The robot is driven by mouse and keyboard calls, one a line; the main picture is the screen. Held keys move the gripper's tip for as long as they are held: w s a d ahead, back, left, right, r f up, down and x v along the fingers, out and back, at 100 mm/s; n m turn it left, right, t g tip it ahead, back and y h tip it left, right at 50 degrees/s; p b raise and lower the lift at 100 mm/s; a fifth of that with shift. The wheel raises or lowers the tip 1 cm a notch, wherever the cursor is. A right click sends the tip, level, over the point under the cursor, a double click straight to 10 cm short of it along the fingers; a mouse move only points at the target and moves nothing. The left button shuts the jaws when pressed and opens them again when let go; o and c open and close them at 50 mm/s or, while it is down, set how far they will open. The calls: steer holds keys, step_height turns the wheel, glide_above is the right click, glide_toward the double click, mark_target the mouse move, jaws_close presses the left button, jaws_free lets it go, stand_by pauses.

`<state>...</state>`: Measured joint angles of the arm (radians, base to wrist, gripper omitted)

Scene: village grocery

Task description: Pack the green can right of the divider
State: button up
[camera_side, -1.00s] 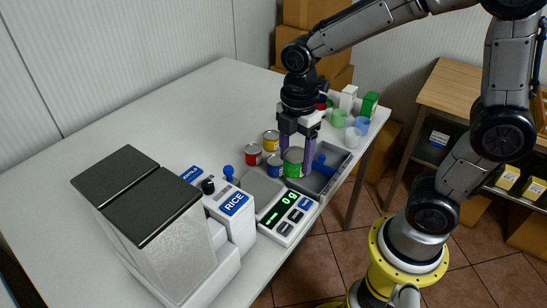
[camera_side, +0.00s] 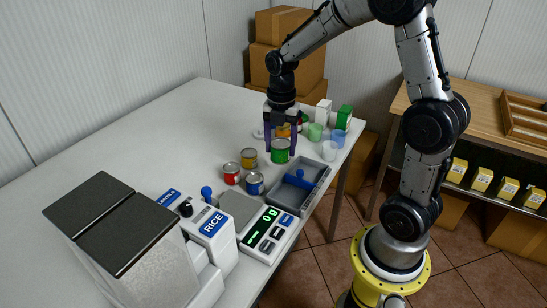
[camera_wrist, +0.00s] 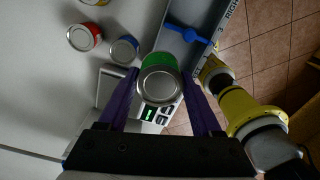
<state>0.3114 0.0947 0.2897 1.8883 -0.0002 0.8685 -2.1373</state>
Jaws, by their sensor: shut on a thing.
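The green can (camera_side: 280,152) is upright between the purple fingers of my gripper (camera_side: 281,148), which is shut on it. In the wrist view the can (camera_wrist: 160,80) shows its silver top and green side between the fingertips (camera_wrist: 160,73). The grey tray (camera_side: 322,172) stands at the table edge, in front of the can in the side view, with a blue divider (camera_side: 300,180) inside. The wrist view shows the divider (camera_wrist: 187,34) and "RIGHT" lettering on the tray rim (camera_wrist: 228,14). The can is outside the tray; its height above the table is hard to tell.
Red (camera_side: 232,173), yellow (camera_side: 249,158) and blue (camera_side: 254,184) cans stand left of the tray. A scale (camera_side: 262,236) with a lit display is in front. Cups (camera_side: 330,150) and small boxes (camera_side: 344,117) stand behind.

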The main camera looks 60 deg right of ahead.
steer(key=s+d+f+m, duration=0.2)
steer(key=d, duration=0.3)
steer(key=s+d+f+m, duration=0.1)
steer(key=s+d+f, duration=0.15)
steer(key=d, duration=0.35)
steer(key=shift+w+a+f, duration=0.15)
steer(key=shift+f, duration=1.65)
steer(key=shift+w+a+f, duration=0.1)
steer(key=shift+w+f, duration=0.05)
steer(key=shift+f, duration=1.65)
steer(key=shift+f, duration=0.4)
steer(key=o, duration=1.6)
steer(key=shift+c, duration=0.2)
step_height(320, 180, up, 8)
